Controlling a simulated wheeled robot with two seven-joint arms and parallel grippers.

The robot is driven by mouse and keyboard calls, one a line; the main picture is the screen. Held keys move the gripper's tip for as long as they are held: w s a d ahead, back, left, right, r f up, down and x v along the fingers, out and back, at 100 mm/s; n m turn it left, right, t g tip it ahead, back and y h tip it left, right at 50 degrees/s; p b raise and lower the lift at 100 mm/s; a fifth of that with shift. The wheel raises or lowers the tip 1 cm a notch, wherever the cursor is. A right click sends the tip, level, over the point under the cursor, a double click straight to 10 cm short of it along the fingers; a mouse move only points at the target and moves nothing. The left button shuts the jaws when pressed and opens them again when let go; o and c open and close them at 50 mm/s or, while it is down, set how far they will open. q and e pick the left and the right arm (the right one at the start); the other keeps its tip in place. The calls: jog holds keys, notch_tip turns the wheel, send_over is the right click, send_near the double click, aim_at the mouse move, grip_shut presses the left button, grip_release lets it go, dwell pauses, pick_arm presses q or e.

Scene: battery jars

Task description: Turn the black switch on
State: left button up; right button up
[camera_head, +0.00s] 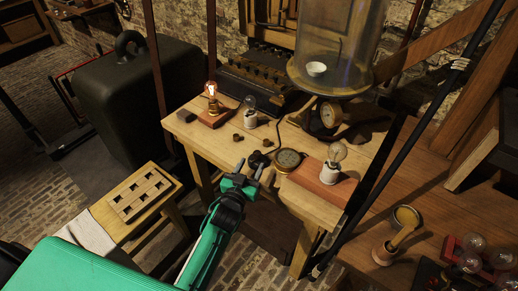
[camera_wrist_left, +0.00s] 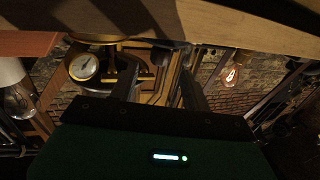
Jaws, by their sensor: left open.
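My left gripper (camera_head: 250,168) is open and empty, its two fingers pointing up at the front edge of the wooden table. In the left wrist view the two spread fingers (camera_wrist_left: 160,88) show with nothing between them. A small black part (camera_head: 257,157), which may be the black switch, lies on the table just beyond the fingertips. A dark cable runs from near it. The fingers partly cover this area, and I cannot tell the switch's position. A bulb (camera_head: 212,90) on a wooden base is lit; it also glows in the left wrist view (camera_wrist_left: 231,75). My right gripper is not in view.
A round brass dial (camera_head: 289,160) lies right of the gripper. An unlit bulb (camera_head: 336,153) stands on a red-brown board, another (camera_head: 250,104) in a white socket. A glass dome (camera_head: 340,40) stands behind. Small dark knobs (camera_head: 249,139) lie mid-table. A slotted wooden stool (camera_head: 115,215) stands left.

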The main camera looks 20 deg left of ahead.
aim_at(259, 151)
pick_arm(q)
jog(key=w, duration=0.8)
jog(key=shift+w+d+p, duration=0.1)
jog(key=shift+d+p, duration=0.15)
jog(key=shift+p, duration=0.15)
jog(key=c, duration=1)
